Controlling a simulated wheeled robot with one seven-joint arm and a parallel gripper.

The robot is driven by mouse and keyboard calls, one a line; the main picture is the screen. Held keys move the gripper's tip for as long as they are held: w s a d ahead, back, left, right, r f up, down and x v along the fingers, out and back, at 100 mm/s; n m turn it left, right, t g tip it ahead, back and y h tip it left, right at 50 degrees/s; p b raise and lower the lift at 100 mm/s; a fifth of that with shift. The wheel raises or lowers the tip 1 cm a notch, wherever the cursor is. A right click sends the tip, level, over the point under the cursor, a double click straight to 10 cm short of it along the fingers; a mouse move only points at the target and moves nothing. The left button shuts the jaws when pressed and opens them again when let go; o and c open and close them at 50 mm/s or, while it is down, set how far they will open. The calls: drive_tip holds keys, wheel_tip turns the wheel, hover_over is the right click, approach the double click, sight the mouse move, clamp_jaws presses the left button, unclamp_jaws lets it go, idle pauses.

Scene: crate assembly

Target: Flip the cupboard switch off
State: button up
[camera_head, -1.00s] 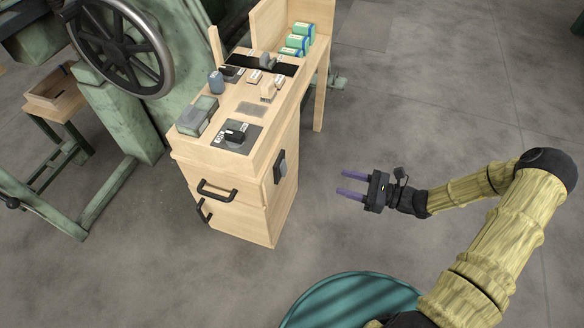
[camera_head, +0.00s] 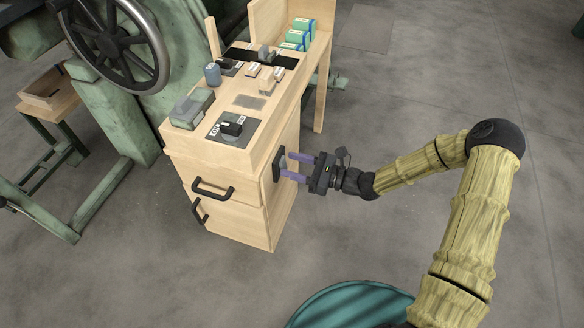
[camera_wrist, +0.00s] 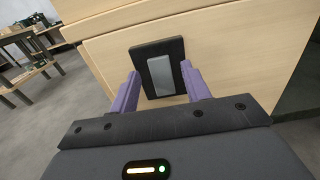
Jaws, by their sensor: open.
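The cupboard switch is a dark plate with a grey rocker (camera_wrist: 161,75) on the side panel of the wooden cupboard (camera_wrist: 105,55). In the head view the switch (camera_head: 279,163) is partly hidden by my fingers. My gripper (camera_head: 288,167) is open and empty, with its purple fingertips close to the switch. In the wrist view my gripper's fingers (camera_wrist: 158,88) stand one on each side of the rocker, at its lower half. I cannot tell whether the fingertips touch the plate. Which way the rocker is tipped is not clear.
Two black handles (camera_head: 212,188) are on the cupboard's front. A green machine with a handwheel (camera_head: 115,40) stands left. The floor to the right is clear.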

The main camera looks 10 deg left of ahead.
drive_tip(key=shift+a, duration=0.4)
drive_tip(key=c, duration=1)
drive_tip(key=shift+d+f+t+y+p, duration=0.2)
drive_tip(key=shift+y+p, duration=0.25)
drive_tip(key=shift+y, duration=0.4)
drive_tip(key=shift+a+f+t+y+p, duration=0.1)
drive_tip(key=shift+f+y+p, duration=0.25)
drive_tip(key=shift+y, duration=0.5)
drive_tip(key=shift+r, duration=0.1)
